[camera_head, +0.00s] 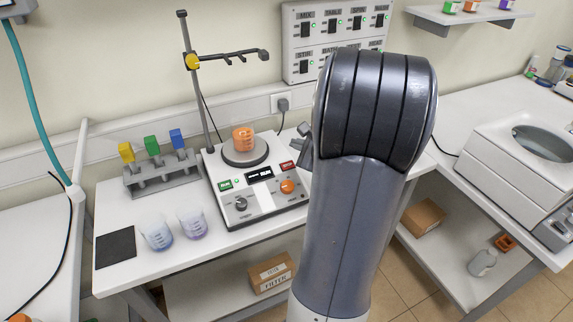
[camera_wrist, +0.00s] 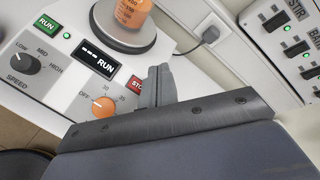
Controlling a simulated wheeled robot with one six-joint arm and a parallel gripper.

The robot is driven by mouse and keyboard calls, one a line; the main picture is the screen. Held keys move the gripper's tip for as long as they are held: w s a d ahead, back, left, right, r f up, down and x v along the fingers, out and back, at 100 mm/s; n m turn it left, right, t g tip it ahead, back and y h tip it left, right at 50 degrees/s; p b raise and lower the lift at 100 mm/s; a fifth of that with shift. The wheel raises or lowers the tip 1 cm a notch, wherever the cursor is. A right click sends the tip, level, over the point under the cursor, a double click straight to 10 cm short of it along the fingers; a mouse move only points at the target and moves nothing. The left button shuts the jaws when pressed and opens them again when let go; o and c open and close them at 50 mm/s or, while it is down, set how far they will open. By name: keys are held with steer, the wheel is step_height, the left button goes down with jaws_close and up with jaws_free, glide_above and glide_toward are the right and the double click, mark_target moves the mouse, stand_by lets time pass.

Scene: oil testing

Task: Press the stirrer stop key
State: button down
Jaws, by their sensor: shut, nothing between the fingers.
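The stirrer (camera_head: 240,205) is a white hotplate unit on the bench, with an orange beaker (camera_head: 242,138) on its round plate. Its red stop key (camera_head: 287,167) is at the right of the panel. In the wrist view the stop key (camera_wrist: 135,83) shows only in part, with my fingers covering its right side. My gripper (camera_head: 303,140) is shut and empty, close above or beside the key; it also shows in the wrist view (camera_wrist: 159,72). I cannot tell whether it touches. The display (camera_wrist: 99,57) reads RUN. The green run key (camera_wrist: 46,24) is at the left.
A clamp stand (camera_head: 192,75) rises behind the stirrer. An orange knob (camera_wrist: 103,107) sits just below the stop key. A switch panel (camera_head: 300,50) is on the wall.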

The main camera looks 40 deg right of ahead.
mark_target(288, 165)
steer(key=f+b, duration=0.1)
steer(key=f, duration=0.1)
steer(key=w+f+b, duration=0.1)
steer(key=f+b, duration=0.1)
steer(key=f, duration=0.1)
steer(key=w+f+b, duration=0.1)
steer(key=f+b, duration=0.1)
steer(key=shift+w+d+f, duration=0.15)
steer(key=shift+d, duration=0.15)
steer(key=shift+w+f+b, duration=0.3)
steer(key=shift+f+b, duration=0.2)
steer(key=shift+b, duration=0.35)
steer(key=shift+f, duration=0.1)
stand_by(1.0)
steer(key=shift+w+d+f+b, duration=0.1)
steer(key=shift+f+b, duration=0.2)
steer(key=shift+b, duration=0.35)
steer(key=shift+w+f+b, duration=0.15)
steer(key=shift+f+b, duration=0.25)
steer(key=shift+b, duration=0.15)
stand_by(0.4)
steer(key=shift+r, duration=0.1)
steer(key=shift+s+r+p, duration=0.3)
steer(key=shift+r+p, duration=0.1)
steer(key=shift+r, duration=0.3)
